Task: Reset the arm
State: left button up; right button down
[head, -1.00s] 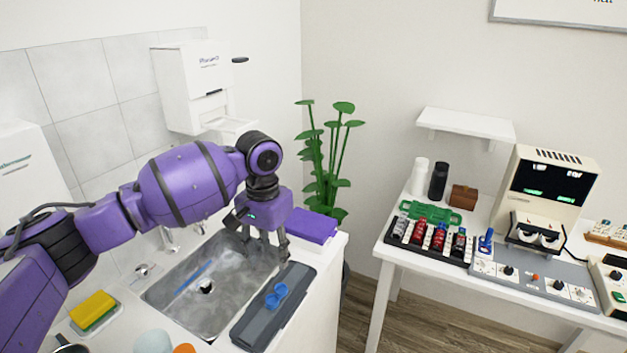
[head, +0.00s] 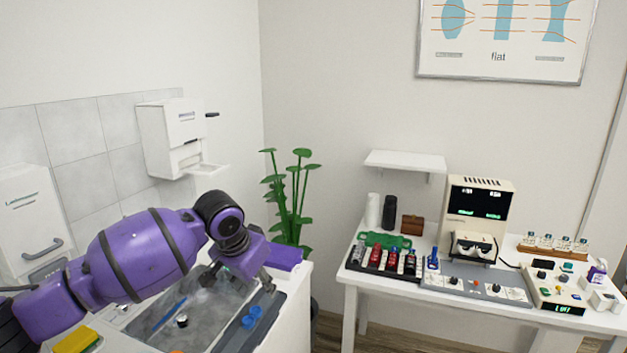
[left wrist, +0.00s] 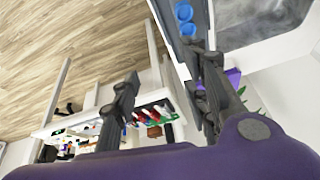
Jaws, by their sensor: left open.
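My purple left arm (head: 145,255) comes in from the left in the head view and reaches over the sink (head: 185,315). It bends down at the dark wrist joint. My left gripper (head: 238,281) points down over the right side of the sink, close to the far end of a dark grey tray (head: 222,341). In the left wrist view the two dark fingers (left wrist: 168,75) are spread apart with nothing between them. Whether a fingertip touches the sink or tray cannot be told. My right gripper is not in view.
Blue round cups (head: 251,317) lie on the dark tray. A purple box (head: 284,257) and a plant (head: 290,200) are just beyond the gripper. A yellow sponge (head: 75,340) is at lower left. A white table (head: 350,283) with instruments stands right, across a floor gap.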

pick_arm(q)
jog(key=w+d+f+m+t+h, duration=0.2)
jog(key=d+f+t+h, duration=0.1)
jog(key=d+f, duration=0.3)
jog(key=s+d+f+t+h, duration=0.2)
jog(key=s+f+t, duration=0.1)
jog(key=s+f, duration=0.4)
jog(key=s+a+f+n+y, duration=0.2)
jog(key=s+a+f, duration=0.3)
jog(key=s, duration=0.7)
jog(key=s+a+f+n+g+y, duration=0.1)
jog(key=s+a+f+n+y, duration=0.1)
jog(key=s+a+f, duration=0.3)
jog(key=s+a+f+n+y, duration=0.2)
jog(key=s+a+f, duration=0.3)
jog(key=s+f, duration=0.7)
jog(key=s+n, duration=0.1)
jog(key=s, duration=0.7)
jog(key=shift+n+g, duration=0.3)
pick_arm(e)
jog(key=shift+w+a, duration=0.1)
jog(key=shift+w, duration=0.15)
